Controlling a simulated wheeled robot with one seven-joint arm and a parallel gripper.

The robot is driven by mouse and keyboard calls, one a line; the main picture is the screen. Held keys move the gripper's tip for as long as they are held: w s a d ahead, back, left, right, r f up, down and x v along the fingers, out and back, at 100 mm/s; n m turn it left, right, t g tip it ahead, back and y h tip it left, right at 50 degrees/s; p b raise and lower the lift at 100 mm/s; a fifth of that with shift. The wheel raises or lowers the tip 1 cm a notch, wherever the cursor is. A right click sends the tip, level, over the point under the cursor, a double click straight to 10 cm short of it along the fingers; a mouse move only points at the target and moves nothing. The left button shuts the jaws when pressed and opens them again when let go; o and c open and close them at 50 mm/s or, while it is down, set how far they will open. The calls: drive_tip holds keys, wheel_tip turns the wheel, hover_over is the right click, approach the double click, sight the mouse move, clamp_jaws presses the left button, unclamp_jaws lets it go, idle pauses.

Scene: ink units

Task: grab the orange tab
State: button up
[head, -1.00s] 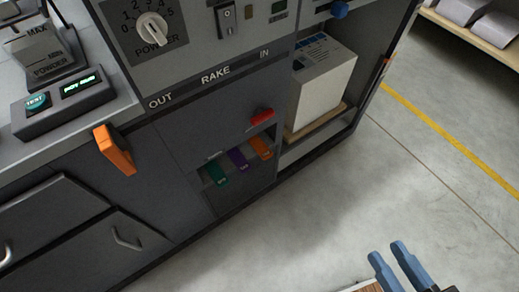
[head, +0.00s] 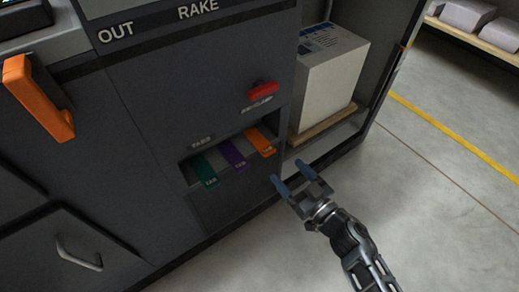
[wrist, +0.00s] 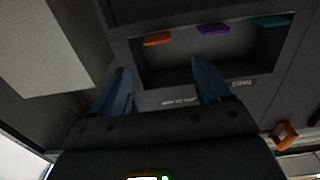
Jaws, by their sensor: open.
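The orange tab (head: 262,143) is the rightmost of three tabs sticking out of a recessed slot low in the dark cabinet front. A purple tab (head: 233,157) and a teal tab (head: 205,173) lie to its left. My gripper (head: 289,172) is open and empty, just in front of the slot and a little right of and below the orange tab in the head view. In the wrist view the order is reversed: the orange tab (wrist: 157,39) shows beyond and roughly between the two blue fingers, with a gap. The fingers do not touch it.
A white box (head: 325,85) stands in an open bay to the right, beside my gripper. A large orange handle (head: 38,97) is at the upper left. Open floor (head: 440,190) lies to the right.

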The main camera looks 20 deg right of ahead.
drive_tip(key=b, duration=0.3)
approach(259, 141)
drive_tip(key=x, duration=0.4)
drive_tip(key=shift+s, duration=0.1)
drive_tip(key=shift+c, duration=0.4)
drive_tip(key=c, duration=1)
drive_tip(key=shift+c, duration=0.2)
drive_tip(key=shift+d+r, duration=0.1)
